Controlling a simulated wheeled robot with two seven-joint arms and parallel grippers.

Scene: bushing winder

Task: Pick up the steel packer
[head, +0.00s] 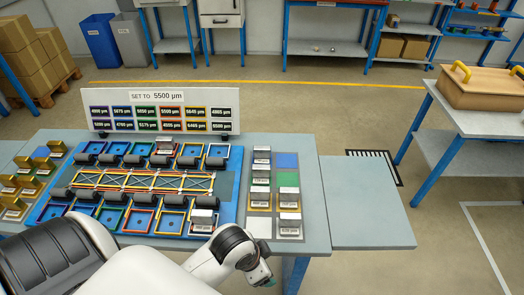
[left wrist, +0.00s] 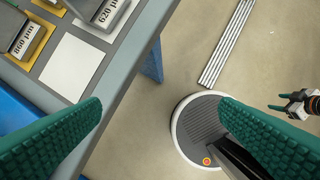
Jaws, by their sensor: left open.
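Several grey metal blocks with white labels, which look like packers, stand on coloured squares at the table's right; one is the front right block (head: 289,222), which also shows in the left wrist view (left wrist: 108,10). I cannot tell which is the steel packer. Two similar blocks sit in the blue tray (head: 229,212), one at its front right (head: 203,217). My left gripper (head: 263,274) is open and empty, in front of the table's near edge; its teal fingers show in the left wrist view (left wrist: 165,125). My right gripper (left wrist: 279,100) shows small at the right edge there, fingers apart and empty.
A sign board (head: 160,97) reading "SET TO 5500 µm" stands behind the tray. Gold-coloured blocks (head: 28,180) stand at the left. A bare grey side table (head: 365,205) adjoins on the right. A bare white square (head: 260,228) lies beside the front right block.

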